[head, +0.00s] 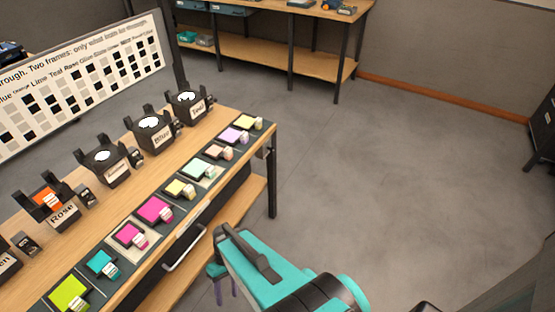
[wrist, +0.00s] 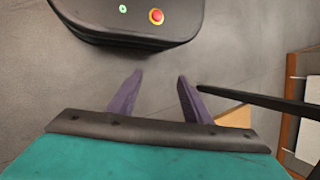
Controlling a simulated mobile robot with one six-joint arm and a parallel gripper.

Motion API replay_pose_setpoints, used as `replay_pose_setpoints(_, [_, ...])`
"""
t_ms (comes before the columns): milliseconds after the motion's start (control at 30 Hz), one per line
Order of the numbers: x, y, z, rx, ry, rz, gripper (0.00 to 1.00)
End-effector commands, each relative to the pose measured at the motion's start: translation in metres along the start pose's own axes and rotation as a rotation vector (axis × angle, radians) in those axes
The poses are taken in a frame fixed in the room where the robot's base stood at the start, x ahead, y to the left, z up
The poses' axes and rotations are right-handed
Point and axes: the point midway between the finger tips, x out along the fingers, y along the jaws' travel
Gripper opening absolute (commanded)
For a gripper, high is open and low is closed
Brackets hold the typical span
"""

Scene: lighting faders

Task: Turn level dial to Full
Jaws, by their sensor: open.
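A wooden bench (head: 240,117) at the left carries a row of black lamp units. Their labels include Rose on one lamp (head: 52,205), Blue on another (head: 152,128) and Teal on the far one (head: 188,105). Small dark boxes, such as this one (head: 86,194), stand beside the lamps. I cannot make out which part is the level dial. My gripper (head: 226,292) is low beside the bench's front edge, pointing down, away from the lamps. In the wrist view its purple fingers (wrist: 160,80) are apart with nothing between them.
Coloured swatches with small tagged blocks, such as the lime one (head: 68,292), line the bench front. A metal handle (head: 184,248) sticks out below. A chart board (head: 85,80) stands behind. A second bench (head: 270,78) is at the back. The floor (head: 390,180) at right is clear.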

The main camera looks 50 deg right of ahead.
Motion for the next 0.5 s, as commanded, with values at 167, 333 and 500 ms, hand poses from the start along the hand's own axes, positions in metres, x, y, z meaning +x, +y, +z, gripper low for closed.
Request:
replay_pose_setpoints(167, [-0.012, 0.023, -0.049, -0.036, 0.124, -0.137, 0.45])
replay_pose_setpoints(333, [-0.037, 0.047, -0.087, -0.086, 0.264, -0.245, 0.45])
replay_pose_setpoints(500, [-0.069, 0.079, -0.12, -0.139, 0.425, -0.326, 0.45])
